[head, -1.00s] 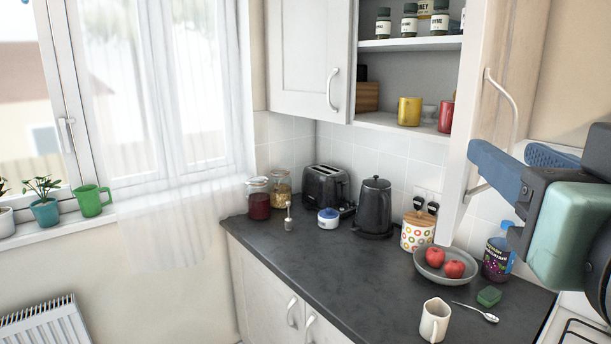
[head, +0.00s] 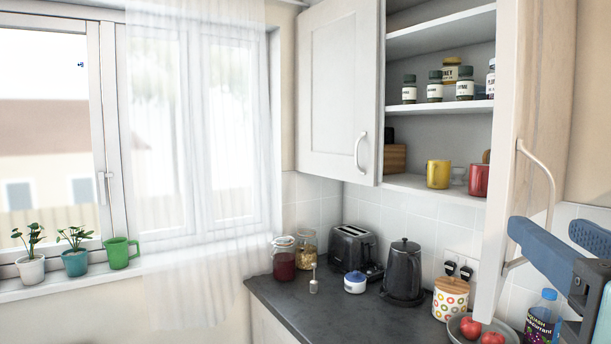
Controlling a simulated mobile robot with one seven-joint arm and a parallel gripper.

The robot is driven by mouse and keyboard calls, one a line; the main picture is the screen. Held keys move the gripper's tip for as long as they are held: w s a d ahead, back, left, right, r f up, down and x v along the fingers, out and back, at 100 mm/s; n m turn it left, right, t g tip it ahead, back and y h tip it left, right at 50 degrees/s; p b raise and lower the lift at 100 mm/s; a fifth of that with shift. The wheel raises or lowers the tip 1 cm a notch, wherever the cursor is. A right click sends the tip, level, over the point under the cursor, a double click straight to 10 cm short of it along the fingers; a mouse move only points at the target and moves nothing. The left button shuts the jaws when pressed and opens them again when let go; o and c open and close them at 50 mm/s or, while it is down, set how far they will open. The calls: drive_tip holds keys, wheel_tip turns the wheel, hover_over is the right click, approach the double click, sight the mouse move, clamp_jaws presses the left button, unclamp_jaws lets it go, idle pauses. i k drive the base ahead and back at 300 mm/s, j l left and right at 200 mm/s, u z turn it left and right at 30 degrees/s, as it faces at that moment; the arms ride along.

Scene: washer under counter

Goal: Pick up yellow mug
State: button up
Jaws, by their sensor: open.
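The yellow mug (head: 438,174) stands upright on the lowest shelf of the open wall cupboard, above the counter. The rest of my gripper is cut off by the picture edge.
The right cupboard door (head: 528,150) stands open between the mugs and my gripper in the picture. The left door (head: 339,95) also shows. Below are a kettle (head: 403,275), a toaster (head: 352,247) and a bottle (head: 541,320). Jars (head: 464,85) fill the shelf above.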

sight(438, 171)
drive_tip(key=z, duration=1)
